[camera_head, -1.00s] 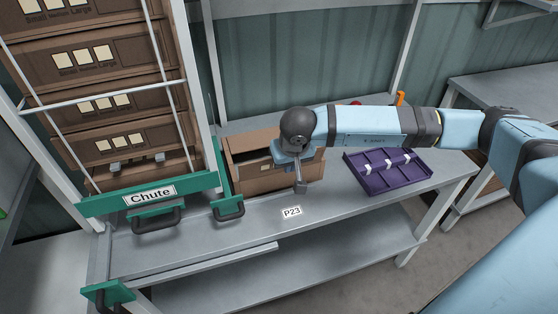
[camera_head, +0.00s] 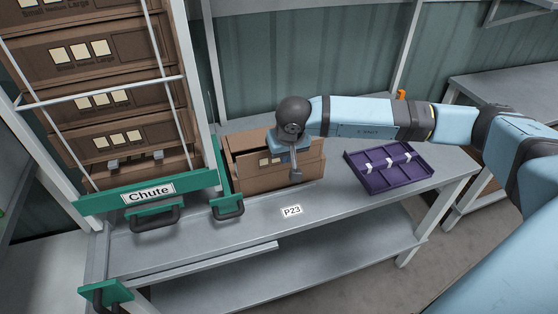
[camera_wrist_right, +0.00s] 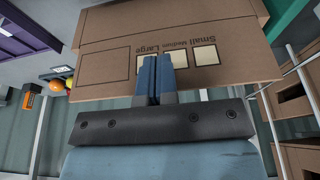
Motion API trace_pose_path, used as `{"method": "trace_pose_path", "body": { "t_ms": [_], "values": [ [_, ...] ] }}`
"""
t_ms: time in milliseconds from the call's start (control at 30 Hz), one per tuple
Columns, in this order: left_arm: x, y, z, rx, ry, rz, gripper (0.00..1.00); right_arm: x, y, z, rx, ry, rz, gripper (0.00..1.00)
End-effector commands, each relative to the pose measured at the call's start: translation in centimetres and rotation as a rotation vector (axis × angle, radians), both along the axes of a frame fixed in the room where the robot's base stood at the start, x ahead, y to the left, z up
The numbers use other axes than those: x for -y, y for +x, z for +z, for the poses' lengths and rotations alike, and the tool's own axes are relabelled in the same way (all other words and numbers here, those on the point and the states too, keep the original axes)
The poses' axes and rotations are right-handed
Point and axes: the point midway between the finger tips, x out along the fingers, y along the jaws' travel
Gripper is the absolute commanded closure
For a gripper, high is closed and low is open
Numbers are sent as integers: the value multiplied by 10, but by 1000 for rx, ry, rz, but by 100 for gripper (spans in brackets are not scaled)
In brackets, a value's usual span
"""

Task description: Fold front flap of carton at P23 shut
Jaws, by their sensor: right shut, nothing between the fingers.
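The brown carton (camera_head: 262,182) stands on the bench behind the P23 label (camera_head: 292,211). Its front panel with pale size squares stands about upright, and a dark gap shows behind its top edge at the left. My right gripper (camera_head: 296,177) is shut and empty, pointing down in front of that panel's right part. In the right wrist view the shut fingers (camera_wrist_right: 154,62) lie over the carton's printed face (camera_wrist_right: 110,62), beside the size squares; whether they touch it I cannot tell. My left gripper is not in view.
A purple divided tray (camera_head: 390,168) lies right of the carton. The chute rack (camera_head: 150,192) with stacked cartons and green handles stands close on the left. The bench front (camera_head: 245,240) is clear. An orange item (camera_head: 401,95) stands at the back.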

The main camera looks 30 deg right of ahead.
Motion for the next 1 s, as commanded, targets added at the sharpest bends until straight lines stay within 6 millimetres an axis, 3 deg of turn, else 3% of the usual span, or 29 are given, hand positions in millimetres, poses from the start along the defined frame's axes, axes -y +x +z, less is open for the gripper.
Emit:
{"method": "trace_pose_path", "body": {
  "t_ms": [700, 1000],
  "values": [
    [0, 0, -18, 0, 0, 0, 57, 10, 42, -1, 1, -1, 1, 100],
    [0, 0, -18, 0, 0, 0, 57, 11, 46, 0, 0, 0, 0, 100]
  ]
}}
